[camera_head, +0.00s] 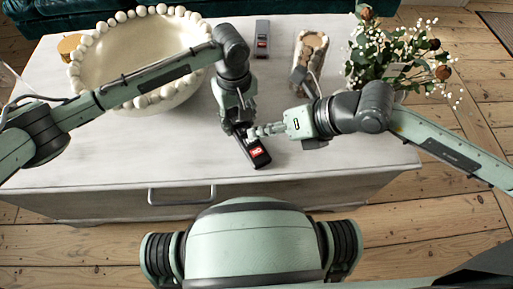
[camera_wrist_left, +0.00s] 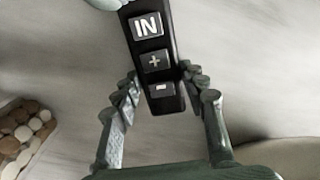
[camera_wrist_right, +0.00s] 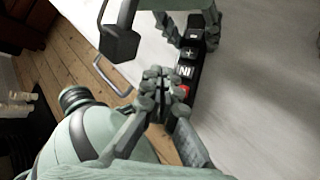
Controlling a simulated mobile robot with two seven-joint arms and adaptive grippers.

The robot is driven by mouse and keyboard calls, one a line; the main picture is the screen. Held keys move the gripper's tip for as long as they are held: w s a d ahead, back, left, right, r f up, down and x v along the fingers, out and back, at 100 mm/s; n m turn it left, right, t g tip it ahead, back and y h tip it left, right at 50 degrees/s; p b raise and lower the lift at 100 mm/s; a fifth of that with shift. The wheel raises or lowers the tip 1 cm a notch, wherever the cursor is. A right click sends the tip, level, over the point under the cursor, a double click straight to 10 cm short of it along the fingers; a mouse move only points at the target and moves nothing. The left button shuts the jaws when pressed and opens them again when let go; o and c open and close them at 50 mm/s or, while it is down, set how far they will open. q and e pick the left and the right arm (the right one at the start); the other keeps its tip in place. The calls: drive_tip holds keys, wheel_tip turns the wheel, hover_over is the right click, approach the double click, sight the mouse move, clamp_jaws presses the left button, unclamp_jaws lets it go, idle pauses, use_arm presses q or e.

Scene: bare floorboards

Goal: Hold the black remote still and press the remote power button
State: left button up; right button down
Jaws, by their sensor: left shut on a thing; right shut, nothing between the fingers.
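A black remote (camera_head: 249,150) lies on the white table near its front edge, with a red button at its near end. My left gripper (camera_head: 238,124) is shut on the remote's far part; in the left wrist view the fingers flank the remote (camera_wrist_left: 158,60) beside its plus and minus buttons. My right gripper (camera_head: 252,132) is shut and empty, its fingertips at the remote near the red button. In the right wrist view the shut fingers (camera_wrist_right: 158,80) are beside the red power button (camera_wrist_right: 184,91), partly covering it; whether they touch it I cannot tell.
A large beaded bowl (camera_head: 92,95) stands at the left, a beaded tray (camera_head: 312,50) at the back right, and a flower arrangement (camera_head: 395,60) at the right. The table's front right is clear.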

sight(260, 152)
drive_tip(key=shift+f, duration=2.4)
drive_tip(key=shift+d, duration=0.1)
drive_tip(key=shift+f, duration=0.45)
drive_tip(key=shift+f, duration=0.45)
drive_tip(key=shift+r, duration=0.9)
drive_tip(key=shift+r, duration=2.5)
